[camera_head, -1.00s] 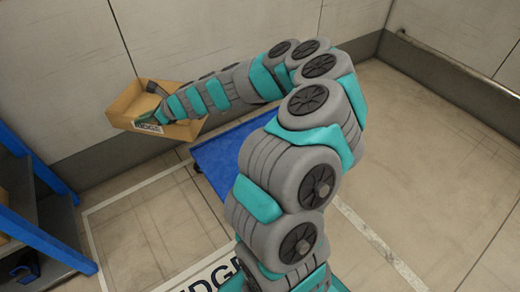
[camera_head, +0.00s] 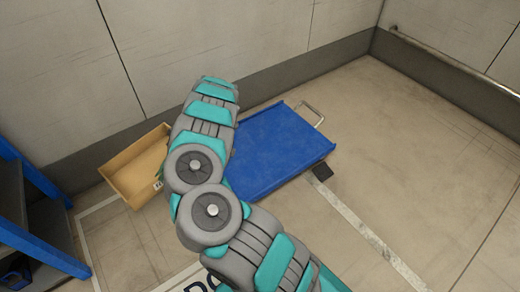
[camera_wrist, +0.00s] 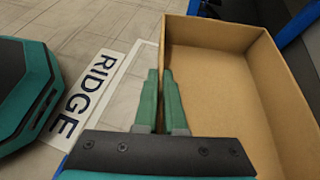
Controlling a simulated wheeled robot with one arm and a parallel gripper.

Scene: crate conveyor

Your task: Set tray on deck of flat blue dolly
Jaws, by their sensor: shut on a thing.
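The tray (camera_head: 140,165) is an open tan box, left of the dolly in the head view and apart from its deck in the picture. It is tilted in that view; its height above the floor is hard to judge. In the wrist view the tray (camera_wrist: 218,34) fills the right side. My gripper (camera_wrist: 160,72) is shut on one tray wall, with a green finger on each side. In the head view my arm hides the gripper. The flat blue dolly (camera_head: 275,150) stands on the floor, its deck empty where visible; my arm covers its left part.
A blue shelf rack (camera_head: 40,225) stands at the left edge. The wall (camera_head: 210,40) runs behind the tray and dolly. A metal handle (camera_head: 312,112) is at the dolly's far right corner.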

